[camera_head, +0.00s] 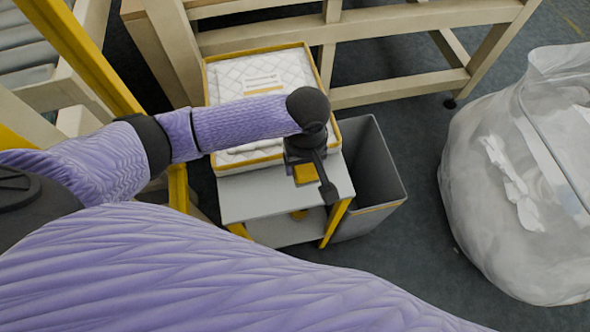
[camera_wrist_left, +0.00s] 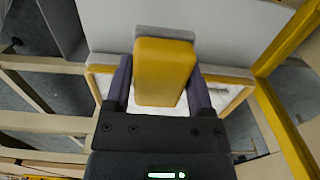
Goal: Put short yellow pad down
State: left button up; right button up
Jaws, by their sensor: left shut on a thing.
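My left gripper (camera_head: 309,172) reaches in over the small grey stand (camera_head: 253,196). It is shut on the short yellow pad (camera_head: 305,174), which is mostly hidden by the gripper in the head view. The pad is over the stand's bare grey top, by the tray's near edge. I cannot tell whether it touches the top. My right gripper is not in view.
A yellow-rimmed tray (camera_head: 249,160) with white quilted wadding sits behind the bare top. A grey bin (camera_head: 375,160) stands close to the right. A yellow piece (camera_head: 299,214) shows on the lower shelf. A big clear bag (camera_head: 520,190) is at far right; wooden frames stand behind.

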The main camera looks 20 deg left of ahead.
aim_at(304, 188)
pick_arm(q)
notch_tip(304, 188, down, 8)
jog(key=b, duration=0.4)
jog(key=shift+s+d+f, duration=0.1)
jog(key=shift+s+d, duration=0.05)
jog(key=shift+f, duration=0.25)
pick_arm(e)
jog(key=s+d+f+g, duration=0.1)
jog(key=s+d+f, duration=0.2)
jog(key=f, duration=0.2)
pick_arm(q)
jog(key=shift+r, duration=0.25)
jog(key=o, duration=0.9)
jog(key=shift+f, duration=0.15)
jog(key=shift+c, duration=0.2)
jog(key=o, duration=0.3)
notch_tip(304, 188, up, 6)
jog(key=p, duration=0.4)
notch_tip(304, 188, up, 6)
jog(key=p, duration=0.2)
jog(key=shift+p, duration=0.4)
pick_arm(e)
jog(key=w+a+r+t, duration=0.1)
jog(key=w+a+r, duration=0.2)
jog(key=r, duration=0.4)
